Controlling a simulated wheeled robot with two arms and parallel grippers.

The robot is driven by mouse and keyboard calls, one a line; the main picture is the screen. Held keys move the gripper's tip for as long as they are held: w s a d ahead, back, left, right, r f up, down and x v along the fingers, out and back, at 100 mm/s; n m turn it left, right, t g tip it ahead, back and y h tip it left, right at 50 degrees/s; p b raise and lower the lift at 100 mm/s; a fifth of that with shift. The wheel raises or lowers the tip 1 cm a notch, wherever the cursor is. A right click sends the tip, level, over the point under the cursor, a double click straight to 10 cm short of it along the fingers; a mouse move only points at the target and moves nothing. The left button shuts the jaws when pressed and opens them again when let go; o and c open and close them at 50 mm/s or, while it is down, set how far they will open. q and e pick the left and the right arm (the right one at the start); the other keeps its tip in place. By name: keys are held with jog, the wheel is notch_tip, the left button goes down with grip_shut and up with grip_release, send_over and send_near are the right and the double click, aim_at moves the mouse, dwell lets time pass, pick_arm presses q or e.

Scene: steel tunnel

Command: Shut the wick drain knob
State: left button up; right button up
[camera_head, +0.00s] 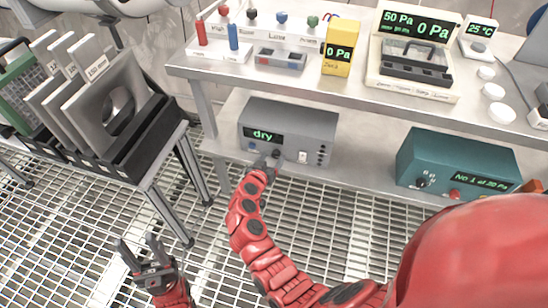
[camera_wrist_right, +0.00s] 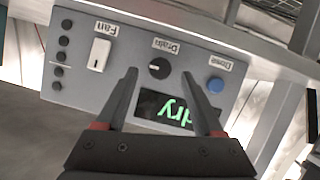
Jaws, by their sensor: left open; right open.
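A grey box (camera_head: 290,128) with a green "dry" display sits on the lower shelf. In the right wrist view its panel (camera_wrist_right: 215,60) appears upside down. A dark round knob (camera_wrist_right: 160,68) labelled "Drain" has a pale mark on its left side there. My right gripper (camera_head: 265,162) is at the box's front. In the right wrist view its open fingers (camera_wrist_right: 159,74) lie on either side of the knob in the picture; I cannot tell if they touch it. My left gripper (camera_head: 145,256) is open and empty, low over the grating.
Beside the knob are a white "Fan" switch (camera_wrist_right: 99,54) and a blue button (camera_wrist_right: 216,84). A teal box (camera_head: 455,165) stands right on the same shelf. A rack of framed screens (camera_head: 100,95) is at left.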

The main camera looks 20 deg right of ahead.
jog(key=shift+x, duration=1.15)
grip_shut()
